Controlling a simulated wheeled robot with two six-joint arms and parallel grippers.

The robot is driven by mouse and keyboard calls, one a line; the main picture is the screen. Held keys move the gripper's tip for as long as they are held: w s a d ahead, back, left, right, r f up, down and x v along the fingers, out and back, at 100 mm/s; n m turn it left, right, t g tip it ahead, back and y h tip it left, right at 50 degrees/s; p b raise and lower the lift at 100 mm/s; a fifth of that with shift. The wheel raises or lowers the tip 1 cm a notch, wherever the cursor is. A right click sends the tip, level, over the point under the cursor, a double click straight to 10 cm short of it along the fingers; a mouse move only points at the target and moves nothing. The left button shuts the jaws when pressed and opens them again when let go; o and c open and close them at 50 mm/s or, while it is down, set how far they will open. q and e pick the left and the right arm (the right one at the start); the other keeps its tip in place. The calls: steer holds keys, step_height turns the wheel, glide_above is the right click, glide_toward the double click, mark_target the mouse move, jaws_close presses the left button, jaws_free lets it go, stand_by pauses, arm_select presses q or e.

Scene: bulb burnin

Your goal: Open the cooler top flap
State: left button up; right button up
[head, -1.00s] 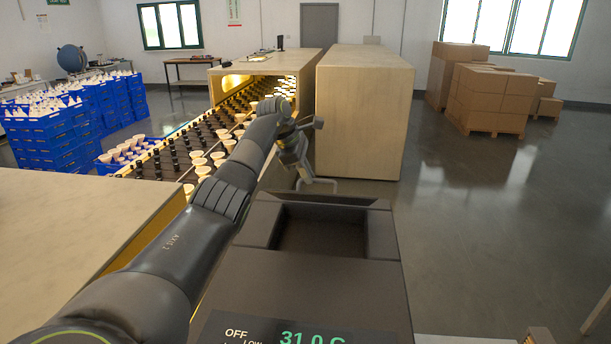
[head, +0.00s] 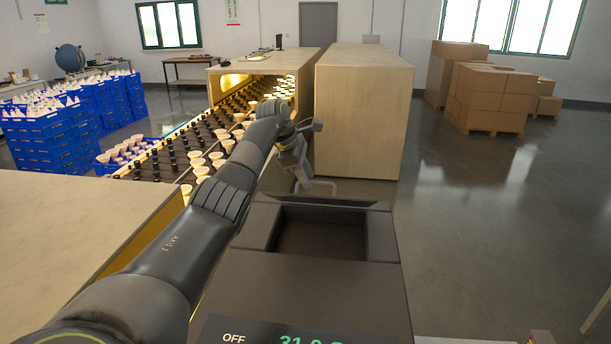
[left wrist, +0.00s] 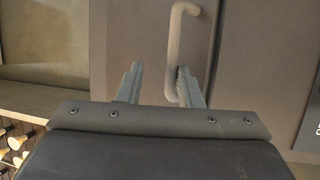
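The cooler (head: 310,290) is a dark box at the bottom centre of the head view, with a lit temperature readout. A square recess shows in its top. A pale bent handle (left wrist: 178,45) stands on a dark panel (left wrist: 130,40) in the left wrist view; I cannot tell whether this panel is the top flap. My left gripper (head: 305,180) is just beyond the cooler's far rim. In the left wrist view its fingers (left wrist: 160,90) are apart, with the handle's lower end between them, close to the right finger. Contact is unclear. My right gripper is not identifiable.
A conveyor (head: 190,150) with bulbs runs along the left, beside a pale counter (head: 80,215). A large pale cabinet (head: 360,120) stands beyond the cooler. Blue crates (head: 45,140) are at far left, cardboard boxes (head: 490,95) at back right.

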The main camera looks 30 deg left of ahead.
arm_select(q)
steer(key=shift+s+r, duration=0.1)
steer(key=shift+r, duration=0.2)
steer(key=b+v, duration=0.3)
steer(key=v, duration=1.4)
steer(key=shift+f, duration=0.1)
